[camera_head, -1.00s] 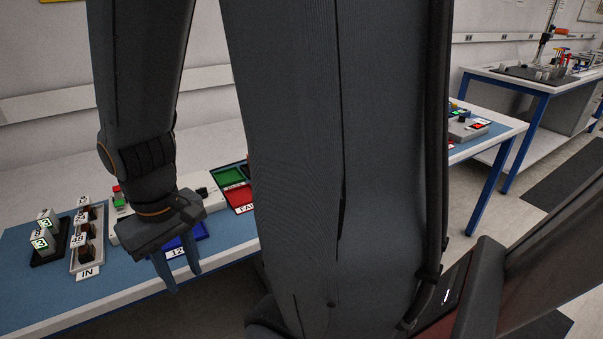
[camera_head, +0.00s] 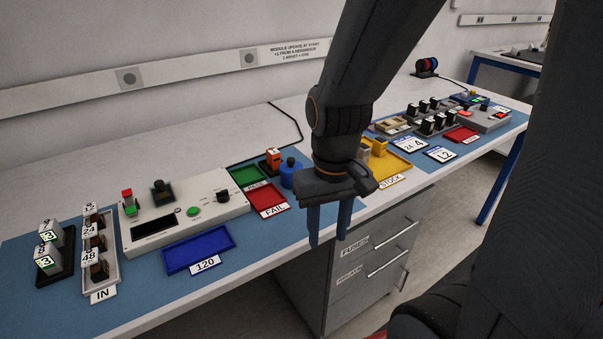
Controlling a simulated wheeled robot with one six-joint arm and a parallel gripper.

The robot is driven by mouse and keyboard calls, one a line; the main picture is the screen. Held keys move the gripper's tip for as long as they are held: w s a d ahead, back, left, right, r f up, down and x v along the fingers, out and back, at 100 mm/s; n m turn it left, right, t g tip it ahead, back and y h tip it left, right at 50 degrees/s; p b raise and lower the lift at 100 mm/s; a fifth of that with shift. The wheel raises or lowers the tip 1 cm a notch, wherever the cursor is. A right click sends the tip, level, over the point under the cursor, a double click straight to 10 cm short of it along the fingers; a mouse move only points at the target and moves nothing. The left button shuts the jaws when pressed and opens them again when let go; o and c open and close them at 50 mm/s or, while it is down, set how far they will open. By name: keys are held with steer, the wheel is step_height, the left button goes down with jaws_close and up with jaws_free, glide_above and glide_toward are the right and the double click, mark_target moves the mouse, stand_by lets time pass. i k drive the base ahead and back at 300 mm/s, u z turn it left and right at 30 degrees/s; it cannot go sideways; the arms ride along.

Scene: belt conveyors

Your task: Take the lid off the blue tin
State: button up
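The blue tin (camera_head: 291,176) is a small round blue container with a knob on top, upright on the bench beside the red FAIL tray. The lid (camera_head: 291,164) appears to be on it; its seam is too small to make out. My gripper (camera_head: 328,238) points down in front and to the right of the tin, near the bench's front edge. Its two fingers are apart with nothing between them. The gripper body is close to the tin's right side in the picture and does not touch it as far as I can see.
A red FAIL tray (camera_head: 267,198) and a green tray (camera_head: 248,176) lie left of the tin, with an orange block (camera_head: 273,159) behind. A white tester box (camera_head: 185,210) and a blue 120 tray (camera_head: 197,250) stand further left. A yellow STOCK tray (camera_head: 397,166) is to the right.

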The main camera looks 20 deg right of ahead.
mark_target(286, 168)
steer(key=k, duration=1)
steer(key=z, duration=0.65)
steer(key=i, duration=1.4)
steer(key=u, duration=1.5)
